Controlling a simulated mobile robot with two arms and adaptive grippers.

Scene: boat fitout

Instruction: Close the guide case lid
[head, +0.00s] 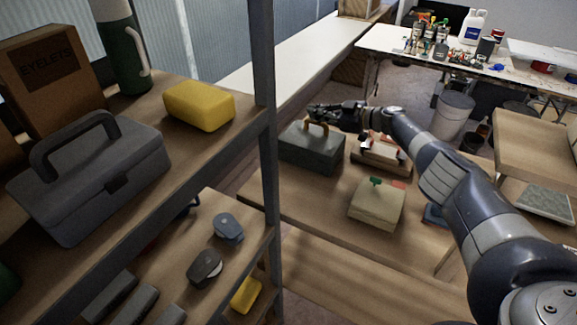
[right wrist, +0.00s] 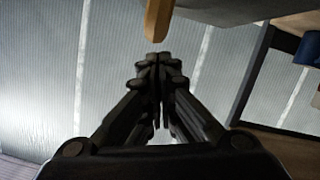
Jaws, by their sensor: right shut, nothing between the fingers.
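A dark grey box (head: 310,152), which looks to be the guide case, stands on the wooden bench. Its top looks flat and level, but my gripper partly covers its back edge, so I cannot tell whether the lid is fully down. A tan wooden handle (head: 308,127) shows at its top. My right gripper (head: 318,112) is at the back edge of the box, close to that handle. In the right wrist view its fingers (right wrist: 157,62) are together and empty, with a tan wooden piece (right wrist: 158,20) just ahead of their tips. My left gripper is not in view.
A beige case (head: 376,205) and an open tray (head: 382,155) stand on the bench right of the box. A metal shelf post (head: 265,150) rises at left, beside shelves with a grey toolbox (head: 90,185) and yellow block (head: 199,105). Bare wood lies in front of the box.

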